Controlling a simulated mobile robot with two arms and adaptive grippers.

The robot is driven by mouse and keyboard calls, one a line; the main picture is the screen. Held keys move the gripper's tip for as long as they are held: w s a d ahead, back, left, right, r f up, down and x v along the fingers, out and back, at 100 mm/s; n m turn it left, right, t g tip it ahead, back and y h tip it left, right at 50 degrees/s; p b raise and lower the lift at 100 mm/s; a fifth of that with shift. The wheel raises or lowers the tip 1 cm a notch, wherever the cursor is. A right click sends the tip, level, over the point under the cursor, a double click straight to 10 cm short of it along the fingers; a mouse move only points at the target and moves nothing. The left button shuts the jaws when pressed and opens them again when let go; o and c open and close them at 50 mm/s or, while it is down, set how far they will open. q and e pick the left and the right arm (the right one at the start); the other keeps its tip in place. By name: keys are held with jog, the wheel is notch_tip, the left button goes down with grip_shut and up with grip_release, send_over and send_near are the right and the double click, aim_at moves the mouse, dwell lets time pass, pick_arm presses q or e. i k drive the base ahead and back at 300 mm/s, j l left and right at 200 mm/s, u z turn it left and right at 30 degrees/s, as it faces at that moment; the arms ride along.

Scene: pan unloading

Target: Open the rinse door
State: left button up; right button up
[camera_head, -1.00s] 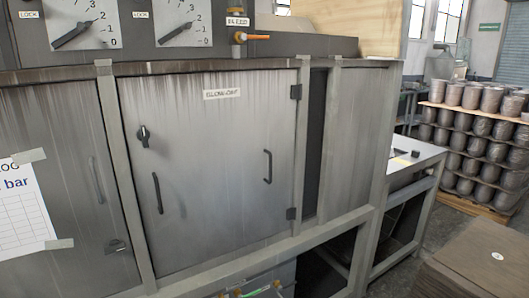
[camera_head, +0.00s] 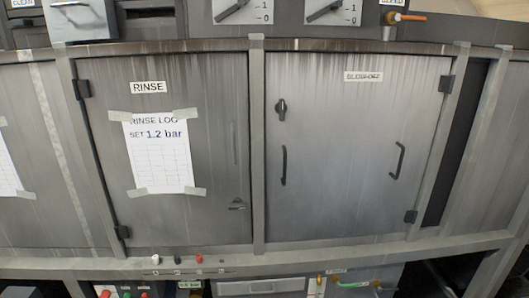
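The rinse door (camera_head: 214,145) is a grey metal door at the left-centre, shut, with a "RINSE" label (camera_head: 148,87) near its top. A taped "RINSE LOG" sheet (camera_head: 160,155) reading "SET 1.2 bar" covers part of it. Its hinges (camera_head: 83,88) are on the left edge. A dark turn latch (camera_head: 237,205) sits at the lower right of the door, and a faint vertical handle (camera_head: 234,144) shows above it. Neither of my grippers is in view.
A second shut door (camera_head: 345,150), labelled apparently "BLOW-OFF", stands to the right with a turn latch (camera_head: 281,107) and two handles. A ledge with small knobs (camera_head: 178,260) runs below the doors.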

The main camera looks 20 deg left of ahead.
aim_at(170, 132)
jog(key=u, duration=1.35)
